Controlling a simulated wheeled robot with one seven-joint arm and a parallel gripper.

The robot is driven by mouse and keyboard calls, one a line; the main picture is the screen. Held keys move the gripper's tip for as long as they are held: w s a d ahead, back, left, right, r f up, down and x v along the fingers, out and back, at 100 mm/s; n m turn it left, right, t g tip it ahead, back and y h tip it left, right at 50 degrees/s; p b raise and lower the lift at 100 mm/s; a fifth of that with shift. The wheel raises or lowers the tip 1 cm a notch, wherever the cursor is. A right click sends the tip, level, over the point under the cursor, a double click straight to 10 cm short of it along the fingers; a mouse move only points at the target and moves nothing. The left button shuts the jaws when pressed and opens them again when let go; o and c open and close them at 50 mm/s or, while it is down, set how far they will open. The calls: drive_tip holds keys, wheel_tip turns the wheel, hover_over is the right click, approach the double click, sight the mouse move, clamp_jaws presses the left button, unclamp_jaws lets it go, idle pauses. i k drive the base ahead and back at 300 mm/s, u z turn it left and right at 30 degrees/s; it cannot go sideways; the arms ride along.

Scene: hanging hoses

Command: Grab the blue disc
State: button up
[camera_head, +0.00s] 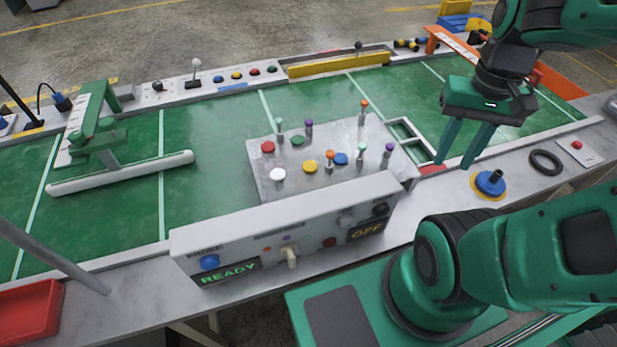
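The blue disc (490,184) has a dark upright knob and sits on a yellow ring on the grey right-hand part of the bench. My gripper (454,164) points down with its two green fingers apart and nothing visible between them. In the picture its fingertips are to the left of the disc and a little higher, not touching it. I cannot tell how high the fingertips are above the bench.
A black ring (545,162) lies right of the disc, near a red button (577,146). A grey box with coloured pegs and buttons (270,187) stands left of my gripper, behind a control panel (290,230). A small metal frame (398,130) is close to the fingers.

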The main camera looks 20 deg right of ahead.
sight(491, 184)
drive_tip(key=k, duration=1.3)
drive_tip(key=z, duration=0.55)
drive_tip(key=i, duration=1.05)
drive_tip(key=z, duration=1.35)
